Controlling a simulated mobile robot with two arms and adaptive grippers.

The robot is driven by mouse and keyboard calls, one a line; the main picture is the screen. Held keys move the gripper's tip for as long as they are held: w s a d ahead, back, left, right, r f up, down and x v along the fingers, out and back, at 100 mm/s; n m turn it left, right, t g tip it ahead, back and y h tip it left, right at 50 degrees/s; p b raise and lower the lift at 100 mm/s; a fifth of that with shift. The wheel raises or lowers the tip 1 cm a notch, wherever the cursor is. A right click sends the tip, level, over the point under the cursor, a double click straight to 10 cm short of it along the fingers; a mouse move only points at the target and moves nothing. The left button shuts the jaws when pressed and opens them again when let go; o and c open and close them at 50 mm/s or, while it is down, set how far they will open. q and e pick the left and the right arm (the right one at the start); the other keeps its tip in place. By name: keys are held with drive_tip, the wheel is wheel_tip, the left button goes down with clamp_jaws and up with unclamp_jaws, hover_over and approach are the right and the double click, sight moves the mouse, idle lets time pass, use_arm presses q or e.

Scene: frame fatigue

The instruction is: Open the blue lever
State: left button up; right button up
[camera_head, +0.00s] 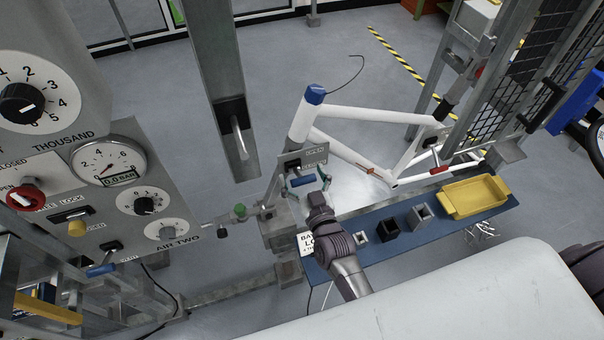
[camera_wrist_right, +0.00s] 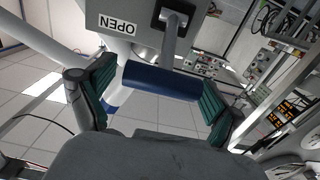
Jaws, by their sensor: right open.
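The blue lever (camera_head: 303,181) sits on a grey bracket at the front end of the white bicycle frame (camera_head: 340,113). My right gripper (camera_head: 310,184) is open, with its fingers around the lever. In the right wrist view the blue lever (camera_wrist_right: 162,82) lies crosswise between the two green finger pads of the gripper (camera_wrist_right: 156,95), with a gap at least at the right pad. The lever's grey arm runs up to a plate (camera_wrist_right: 145,20) marked OPEN. My left gripper is not in view.
A control panel (camera_head: 75,150) with dials stands at left, with another blue-handled lever (camera_head: 101,270) low on it. A blue shelf (camera_head: 385,250) holds grey blocks and a yellow tray (camera_head: 473,197). A red-handled lever (camera_head: 439,169) is at right. A metal post (camera_head: 215,60) hangs behind the gripper.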

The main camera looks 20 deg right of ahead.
drive_tip(key=shift+s, duration=0.2)
drive_tip(key=s, duration=1.1)
drive_tip(key=shift+s+d, duration=0.2)
drive_tip(key=shift+s, duration=0.1)
drive_tip(key=shift+r, duration=0.1)
